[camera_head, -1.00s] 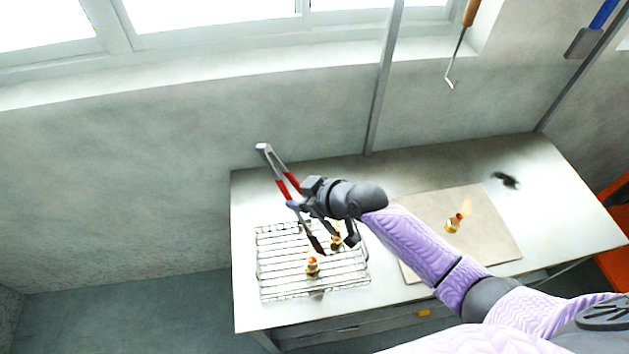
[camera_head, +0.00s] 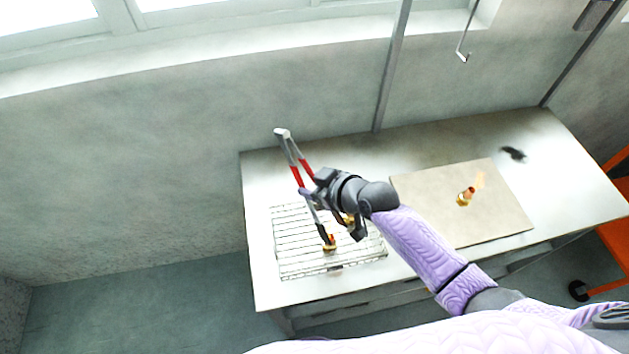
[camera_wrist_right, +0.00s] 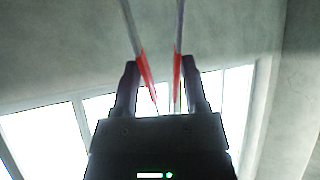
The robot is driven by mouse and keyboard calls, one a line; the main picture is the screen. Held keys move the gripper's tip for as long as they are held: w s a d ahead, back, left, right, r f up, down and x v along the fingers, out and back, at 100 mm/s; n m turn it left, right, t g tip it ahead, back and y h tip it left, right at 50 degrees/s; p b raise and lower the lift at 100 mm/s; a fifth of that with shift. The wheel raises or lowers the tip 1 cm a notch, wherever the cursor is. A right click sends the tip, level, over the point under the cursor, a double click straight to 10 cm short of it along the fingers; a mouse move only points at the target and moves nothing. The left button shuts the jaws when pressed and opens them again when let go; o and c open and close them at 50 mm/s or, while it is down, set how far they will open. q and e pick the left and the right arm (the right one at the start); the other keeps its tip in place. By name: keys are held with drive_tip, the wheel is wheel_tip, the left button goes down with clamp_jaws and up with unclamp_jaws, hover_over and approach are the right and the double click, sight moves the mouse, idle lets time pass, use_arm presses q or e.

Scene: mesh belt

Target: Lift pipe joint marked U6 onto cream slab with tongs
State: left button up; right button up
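My right gripper (camera_head: 314,194) is shut on metal tongs (camera_head: 289,150) with red grips, above the wire rack (camera_head: 290,262). The tongs point down; their tips are at a brass-coloured pipe joint (camera_head: 330,248) on the rack. I cannot tell whether they grip it. In the right wrist view the red grips (camera_wrist_right: 147,72) stand between my gripper's fingers (camera_wrist_right: 160,75). A second pipe joint (camera_head: 348,221) on the rack is partly hidden behind my gripper. A third pipe joint (camera_head: 464,198) lies on the cream slab (camera_head: 430,190). No marking is readable. My left gripper is out of view.
The rack and slab lie on a pale table (camera_head: 400,150). A small dark object (camera_head: 513,153) lies right of the slab at the back. A hook tool (camera_head: 463,55) hangs above. An orange frame (camera_head: 608,235) stands at the right. The slab has free surface around its joint.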

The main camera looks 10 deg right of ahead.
wheel_tip(320, 180, down, 8)
drive_tip(key=b, duration=0.7)
clamp_jaws()
wheel_tip(320, 180, up, 12)
drive_tip(key=p, duration=1.1)
